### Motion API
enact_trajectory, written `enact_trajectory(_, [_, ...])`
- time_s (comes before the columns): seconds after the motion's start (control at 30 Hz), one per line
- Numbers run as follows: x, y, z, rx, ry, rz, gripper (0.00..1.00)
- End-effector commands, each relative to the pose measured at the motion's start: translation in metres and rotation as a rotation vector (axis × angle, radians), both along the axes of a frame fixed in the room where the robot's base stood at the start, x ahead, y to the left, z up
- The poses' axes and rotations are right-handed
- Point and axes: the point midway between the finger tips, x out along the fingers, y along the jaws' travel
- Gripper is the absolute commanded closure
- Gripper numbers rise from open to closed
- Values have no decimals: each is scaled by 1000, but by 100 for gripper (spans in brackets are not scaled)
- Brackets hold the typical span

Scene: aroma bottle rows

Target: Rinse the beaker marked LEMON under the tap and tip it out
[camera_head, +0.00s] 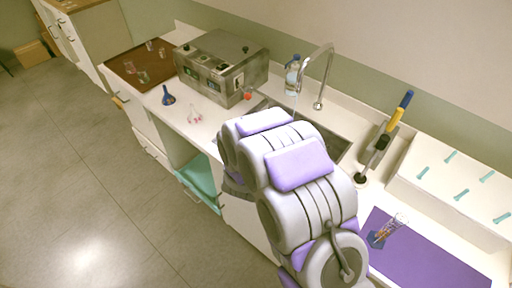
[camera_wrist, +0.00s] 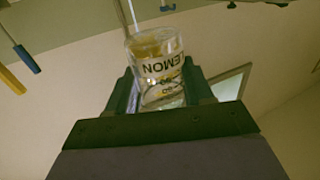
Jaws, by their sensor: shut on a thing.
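In the head view my arm hides my gripper and this beaker. The curved metal tap (camera_head: 319,80) stands behind the sink (camera_head: 337,144), which my arm partly covers. A thin pale line drops from the spout, and a pale streak shows above the beaker in the wrist view; I cannot tell for sure that it is water.
A purple mat (camera_head: 440,262) at right carries a glass (camera_head: 397,223) beside a blue piece. A blue-and-yellow-handled tool (camera_head: 394,118) stands right of the sink. A metal machine (camera_head: 222,68), a blue funnel (camera_head: 168,97) and a bottle (camera_head: 292,76) are left of the tap.

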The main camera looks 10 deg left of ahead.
Motion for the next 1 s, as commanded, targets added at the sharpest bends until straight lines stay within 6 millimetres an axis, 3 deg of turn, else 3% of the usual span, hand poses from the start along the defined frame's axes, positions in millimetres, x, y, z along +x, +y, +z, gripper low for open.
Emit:
enact_trajectory(0.03, [-5,7,-16,0,5,9,78])
enact_trajectory(0.2, [-21,25,-54,14,7,27,78])
enact_trajectory(0.4, [-36,47,-80,11,2,44,78])
enact_trajectory(0.67, [-39,62,-86,6,-1,48,78])
enact_trajectory(1.0, [-37,46,-85,15,2,43,78])
